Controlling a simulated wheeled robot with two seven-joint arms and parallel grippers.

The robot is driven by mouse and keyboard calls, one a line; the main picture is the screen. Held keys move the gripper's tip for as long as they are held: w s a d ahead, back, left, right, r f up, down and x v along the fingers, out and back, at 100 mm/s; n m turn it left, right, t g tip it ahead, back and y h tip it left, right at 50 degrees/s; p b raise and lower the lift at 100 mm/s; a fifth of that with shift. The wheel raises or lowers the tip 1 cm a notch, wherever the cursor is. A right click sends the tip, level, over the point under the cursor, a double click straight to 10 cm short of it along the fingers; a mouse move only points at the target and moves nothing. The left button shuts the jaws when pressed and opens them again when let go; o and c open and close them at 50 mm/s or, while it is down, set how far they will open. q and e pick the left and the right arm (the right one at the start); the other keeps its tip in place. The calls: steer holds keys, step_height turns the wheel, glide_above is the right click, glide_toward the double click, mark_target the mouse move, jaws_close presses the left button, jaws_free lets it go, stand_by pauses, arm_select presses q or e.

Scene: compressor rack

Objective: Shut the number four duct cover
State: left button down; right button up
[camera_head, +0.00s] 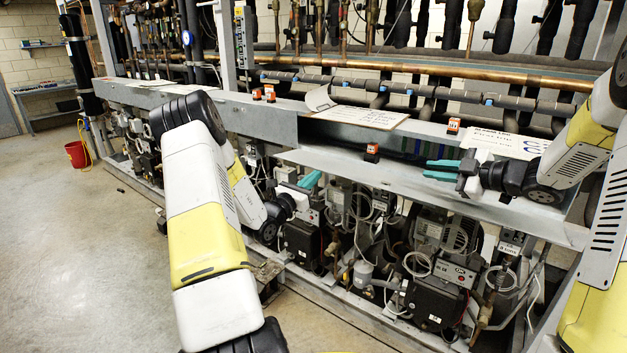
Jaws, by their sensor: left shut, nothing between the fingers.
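A long grey duct (285,128) runs along the front of the rack. On its right part a long cover panel (400,178) stands folded outward and down, and a dark gap with wires (400,147) shows behind it. Small orange tags sit along the duct, one at the gap (372,152) and one behind it (453,126); I cannot read their numbers. My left gripper (311,181) is shut and empty, below the panel's left end and in front of the compressors. My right gripper (440,169) has its teal fingers apart, pointing left over the gap, with nothing visible between them.
Compressors, hoses and boxes (435,300) fill the rack below the duct. Copper and black pipes (420,68) run behind it. Papers (355,115) lie on the duct top. A red bucket (76,154) stands on the floor at left, where the floor is mostly clear.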

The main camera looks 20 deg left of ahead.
steer(key=shift+o, duration=1.2)
steer(key=shift+d, duration=0.15)
